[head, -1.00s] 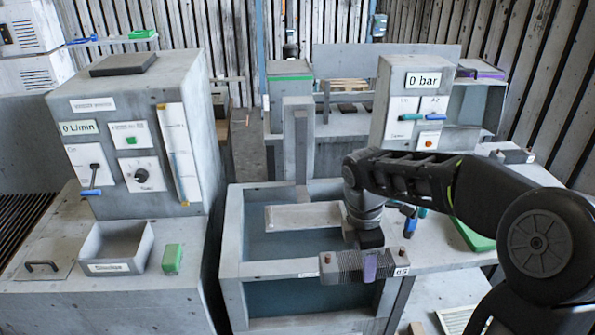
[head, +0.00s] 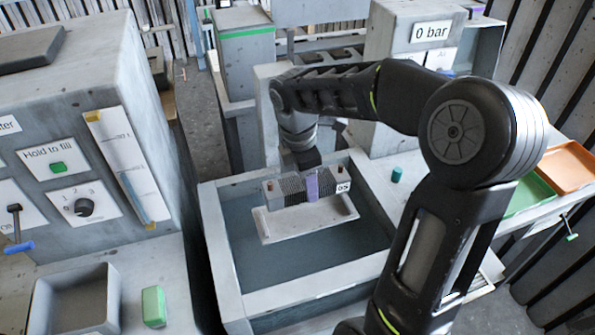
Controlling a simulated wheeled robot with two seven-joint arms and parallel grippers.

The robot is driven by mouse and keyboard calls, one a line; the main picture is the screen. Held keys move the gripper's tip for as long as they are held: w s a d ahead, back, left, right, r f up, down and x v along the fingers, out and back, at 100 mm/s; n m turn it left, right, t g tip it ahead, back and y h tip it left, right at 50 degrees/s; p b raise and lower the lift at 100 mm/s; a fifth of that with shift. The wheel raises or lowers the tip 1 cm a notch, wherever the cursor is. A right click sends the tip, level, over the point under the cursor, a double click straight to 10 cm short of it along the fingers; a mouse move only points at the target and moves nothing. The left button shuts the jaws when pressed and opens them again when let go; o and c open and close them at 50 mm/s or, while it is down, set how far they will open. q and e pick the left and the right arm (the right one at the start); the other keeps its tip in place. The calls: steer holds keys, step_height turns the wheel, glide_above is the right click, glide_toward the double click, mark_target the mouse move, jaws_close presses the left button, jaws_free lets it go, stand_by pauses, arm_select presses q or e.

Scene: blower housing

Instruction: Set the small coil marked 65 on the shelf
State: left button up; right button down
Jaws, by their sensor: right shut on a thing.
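The small coil (head: 285,192) is a grey finned block with copper-coloured stubs on top, a purple patch on its front and a small white tag at its right end; the tag's digits are hard to read. My right gripper (head: 307,162) is above it, pointing down and shut on it. The coil is level over the back part of the shelf (head: 300,222), a pale flat plate inside the grey tank (head: 218,262). I cannot tell whether the coil touches the shelf. The fingertips are mostly hidden. My left gripper is not in view.
A control box with a dial (head: 84,207) stands left, with an empty grey bin (head: 75,305) and a green block (head: 153,306) before it. A teal cap (head: 397,174) stands right of the tank. Orange (head: 570,165) and green (head: 530,195) trays lie far right. The shelf's front is bare.

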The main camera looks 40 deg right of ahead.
steer(key=shift+s, duration=0.1)
steer(key=shift+f+b, duration=1.75)
steer(key=shift+f, duration=0.2)
steer(key=shift+f, duration=0.15)
stand_by(0.6)
steer(key=shift+f, duration=0.65)
steer(key=shift+f+b, duration=0.2)
steer(key=shift+b, duration=0.2)
